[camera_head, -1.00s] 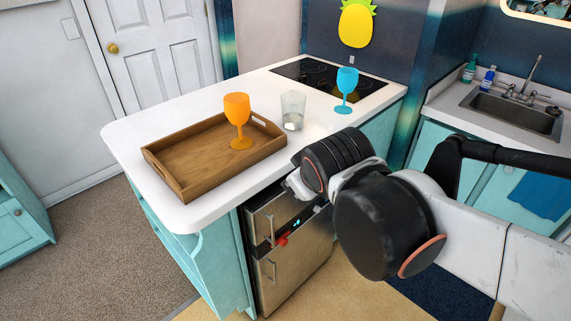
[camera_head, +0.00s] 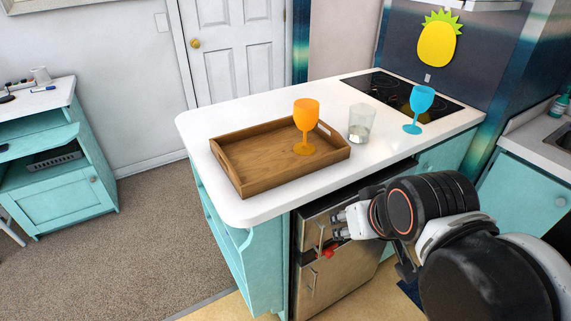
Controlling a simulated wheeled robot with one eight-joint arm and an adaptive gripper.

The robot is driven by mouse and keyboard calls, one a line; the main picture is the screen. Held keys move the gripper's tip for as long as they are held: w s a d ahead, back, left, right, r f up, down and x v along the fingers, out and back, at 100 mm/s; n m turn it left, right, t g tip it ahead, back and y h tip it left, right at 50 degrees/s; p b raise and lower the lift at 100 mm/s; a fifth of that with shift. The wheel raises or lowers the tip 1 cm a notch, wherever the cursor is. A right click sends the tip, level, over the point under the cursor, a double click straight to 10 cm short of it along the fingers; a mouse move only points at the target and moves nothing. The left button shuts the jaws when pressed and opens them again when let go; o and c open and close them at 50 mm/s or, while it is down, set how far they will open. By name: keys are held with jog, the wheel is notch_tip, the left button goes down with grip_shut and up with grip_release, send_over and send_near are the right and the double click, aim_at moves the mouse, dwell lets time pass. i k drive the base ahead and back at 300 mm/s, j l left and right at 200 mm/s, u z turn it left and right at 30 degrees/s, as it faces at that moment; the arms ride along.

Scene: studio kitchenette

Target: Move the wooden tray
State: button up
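The wooden tray (camera_head: 262,181) lies flat on the white counter, with raised sides and a handle slot at its right end. An orange goblet (camera_head: 306,125) stands upright in it, toward the right. My gripper (camera_head: 337,226) is in front of the counter, below its top, near the steel fridge front. It is to the right of the tray and nearer to me, apart from it. Its light fingers point left and look spread apart with nothing between them. My arm hides part of the fridge and cabinet front.
A clear glass (camera_head: 360,123) and a blue goblet (camera_head: 419,109) stand right of the tray. A black cooktop (camera_head: 393,91) is behind them. The counter (camera_head: 205,125) is bare left of the tray. A teal cabinet (camera_head: 67,170) stands at the left, with open carpet (camera_head: 165,230) between.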

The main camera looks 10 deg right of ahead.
aim_at(251, 158)
jog(key=i+u, duration=0.5)
jog(key=u, duration=0.15)
jog(key=k+j, duration=0.1)
jog(key=j+z, duration=0.05)
